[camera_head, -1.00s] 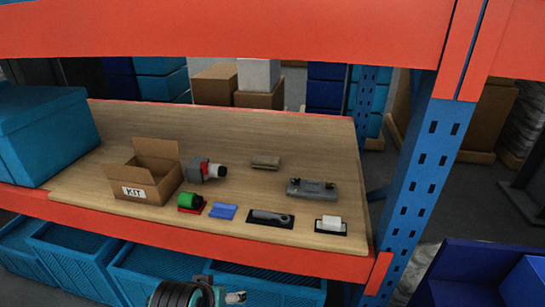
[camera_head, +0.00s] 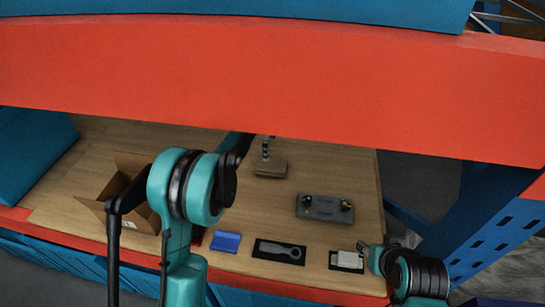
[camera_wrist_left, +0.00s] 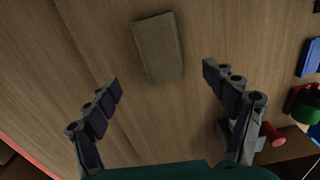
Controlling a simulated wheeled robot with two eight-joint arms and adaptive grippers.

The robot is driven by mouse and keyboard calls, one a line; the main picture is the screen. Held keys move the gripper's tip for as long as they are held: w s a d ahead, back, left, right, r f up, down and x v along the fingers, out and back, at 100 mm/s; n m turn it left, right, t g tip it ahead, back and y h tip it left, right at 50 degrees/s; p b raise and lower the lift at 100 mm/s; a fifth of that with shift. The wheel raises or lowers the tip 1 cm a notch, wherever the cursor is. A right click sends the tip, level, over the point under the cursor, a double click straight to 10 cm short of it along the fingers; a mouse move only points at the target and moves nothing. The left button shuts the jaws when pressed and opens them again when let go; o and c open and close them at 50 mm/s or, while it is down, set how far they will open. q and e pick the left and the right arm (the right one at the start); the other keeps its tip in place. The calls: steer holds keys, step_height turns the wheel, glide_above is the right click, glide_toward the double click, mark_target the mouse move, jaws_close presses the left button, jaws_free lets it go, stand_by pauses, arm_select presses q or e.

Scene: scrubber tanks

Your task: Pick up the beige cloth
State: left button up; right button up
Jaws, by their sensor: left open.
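The beige cloth (camera_head: 270,169) lies flat on the wooden shelf as a small folded rectangle. In the left wrist view the cloth (camera_wrist_left: 158,47) lies just beyond my fingertips, roughly centred between them. My left gripper (camera_wrist_left: 160,80) is open and empty, its two fingers spread wider than the cloth, and no touch shows. In the head view only a finger of my left gripper (camera_head: 266,149) shows at the cloth's far edge; the rest is hidden behind my arm and the beam.
An orange-red beam (camera_head: 250,65) crosses above the shelf. An open cardboard box (camera_head: 122,195) stands left, partly behind my arm. A grey fixture (camera_head: 325,208), blue piece (camera_head: 226,242), black mat (camera_head: 262,250) and white block (camera_head: 347,259) lie nearby. A grey-and-red device (camera_wrist_left: 268,134) is close to one finger.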

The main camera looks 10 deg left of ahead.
mark_target(271, 164)
arm_select(q)
steer(key=shift+w+d+f, duration=0.1)
steer(key=shift+w+f, duration=0.2)
steer(key=f+b, duration=0.1)
steer(key=f, duration=0.1)
steer(key=f+b, duration=0.1)
steer(key=f, duration=0.4)
steer(key=shift+s+d+f+b, duration=0.15)
steer(key=shift+s+f+b, duration=0.15)
steer(key=shift+b, duration=0.1)
arm_select(e)
step_height(271, 164, down, 2)
steer(key=shift+f, duration=0.25)
arm_select(q)
steer(key=shift+r, duration=0.1)
steer(key=c, duration=1.1)
